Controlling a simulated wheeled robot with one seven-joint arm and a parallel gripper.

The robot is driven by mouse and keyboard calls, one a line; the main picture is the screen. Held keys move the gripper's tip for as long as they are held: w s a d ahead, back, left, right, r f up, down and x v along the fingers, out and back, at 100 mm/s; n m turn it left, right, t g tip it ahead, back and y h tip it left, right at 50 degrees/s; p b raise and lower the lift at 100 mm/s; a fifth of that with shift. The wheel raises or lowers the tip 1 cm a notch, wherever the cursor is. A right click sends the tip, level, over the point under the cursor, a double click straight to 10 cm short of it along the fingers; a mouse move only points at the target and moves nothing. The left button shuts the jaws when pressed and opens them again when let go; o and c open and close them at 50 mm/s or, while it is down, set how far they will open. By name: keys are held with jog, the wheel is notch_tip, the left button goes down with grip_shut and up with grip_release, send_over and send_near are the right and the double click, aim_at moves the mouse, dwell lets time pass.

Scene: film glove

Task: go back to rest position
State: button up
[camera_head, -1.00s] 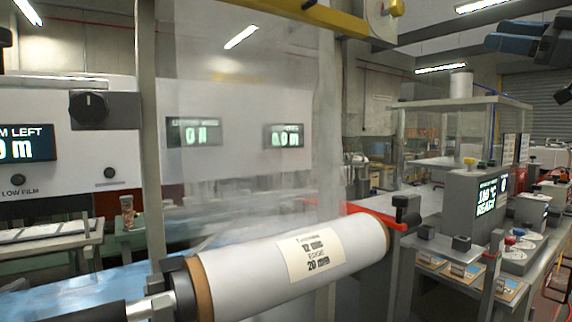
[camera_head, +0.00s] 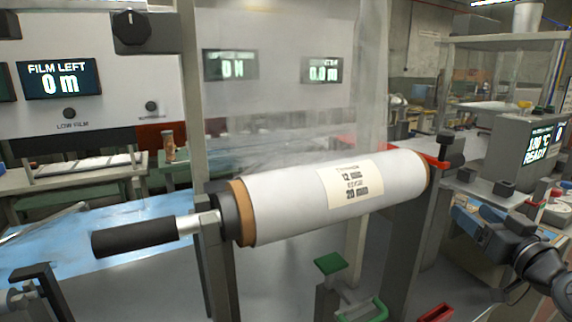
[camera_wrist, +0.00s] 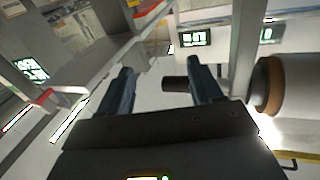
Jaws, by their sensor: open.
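My gripper (camera_head: 468,218) is at the right in the head view, beside the right end of the film roll. In the wrist view my gripper (camera_wrist: 158,75) shows two dark fingers apart with nothing held between them. The white film roll (camera_head: 290,205) with a label lies on its spindle in the head view, with a black handle (camera_head: 135,238) at its left end. The roll (camera_wrist: 298,85) also shows at the right of the wrist view. A dark cylinder (camera_wrist: 175,84) shows beyond the fingers, apart from them.
Clear film rises behind the roll between grey posts (camera_head: 195,120). A red bracket (camera_head: 436,163) is at the roll's right end. A green-topped lever (camera_head: 329,265) stands in front. A display reading "FILM LEFT 0 m" (camera_head: 56,79) is at left, and a bench with a machine (camera_head: 520,150) at right.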

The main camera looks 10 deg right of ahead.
jog(key=s+a+f+m+g+h, duration=0.1)
jog(key=s+a+f+g, duration=0.1)
jog(key=s+a+f, duration=0.65)
jog(key=s+a+f+m+g+h, duration=0.1)
jog(key=s+a+f, duration=0.4)
jog(key=s+f, duration=0.7)
jog(key=s+a+r+n, duration=0.1)
jog(key=s+a+r, duration=0.1)
jog(key=s, duration=0.6)
jog(key=s+a+r+n+y, duration=0.1)
jog(key=s+a+r, duration=0.1)
jog(key=s, duration=0.7)
jog(key=s+a+r, duration=0.3)
jog(key=s+r, duration=0.1)
jog(key=s, duration=0.5)
jog(key=shift+r+n+g+y, duration=0.2)
jog(key=shift+n+g+y, duration=0.1)
jog(key=shift+n+g, duration=0.1)
